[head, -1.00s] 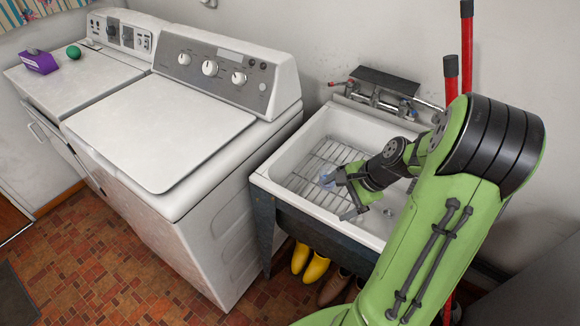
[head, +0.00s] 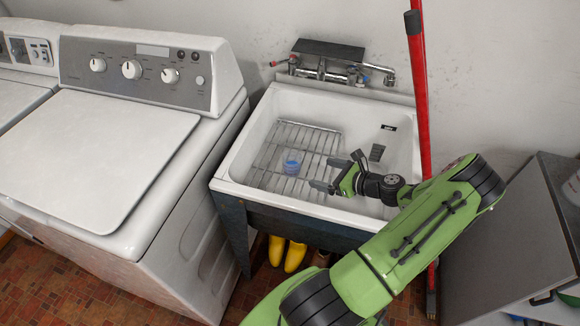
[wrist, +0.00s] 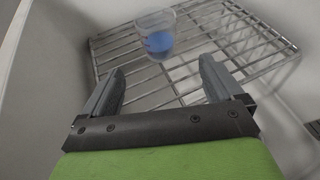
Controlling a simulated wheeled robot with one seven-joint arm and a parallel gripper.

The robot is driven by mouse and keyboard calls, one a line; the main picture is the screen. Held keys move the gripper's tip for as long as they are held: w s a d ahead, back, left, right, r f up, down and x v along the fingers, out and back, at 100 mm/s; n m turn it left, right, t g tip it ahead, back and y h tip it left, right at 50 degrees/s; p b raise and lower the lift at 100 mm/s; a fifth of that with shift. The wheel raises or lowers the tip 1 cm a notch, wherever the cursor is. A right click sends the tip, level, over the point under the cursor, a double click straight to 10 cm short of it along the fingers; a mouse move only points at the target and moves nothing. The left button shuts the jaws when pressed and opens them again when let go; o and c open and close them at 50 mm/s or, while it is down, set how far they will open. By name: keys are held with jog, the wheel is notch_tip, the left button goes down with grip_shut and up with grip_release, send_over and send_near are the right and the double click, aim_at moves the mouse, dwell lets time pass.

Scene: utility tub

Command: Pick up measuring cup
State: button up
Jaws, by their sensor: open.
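The measuring cup (head: 292,166) is a small clear cup with blue in it or on it. It stands on the wire rack inside the white tub. In the wrist view the cup (wrist: 157,36) is at the top, left of centre, beyond my fingertips. My gripper (head: 325,174) is open and empty over the tub, to the right of the cup and apart from it. In the wrist view my gripper's two fingers (wrist: 160,75) point toward the rack, with the cup ahead of the gap between them.
The wire rack (head: 268,158) lies in the utility tub (head: 228,172). A faucet (head: 322,69) is at the tub's back wall. A washing machine (head: 90,150) stands to the left. Red-handled poles (head: 424,110) stand to the right. Yellow boots (head: 295,256) are under the tub.

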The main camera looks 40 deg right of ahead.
aim_at(292, 166)
jog(key=b+x, duration=0.3)
jog(key=x, duration=1.1)
jog(key=shift+a+f+b, duration=0.1)
jog(key=shift+a+b, duration=0.05)
jog(key=shift+b, duration=0.2)
jog(key=shift+s, duration=0.1)
jog(key=c, duration=1.1)
jog(key=shift+r+p, duration=1.9)
jog(key=shift+r, duration=3.2)
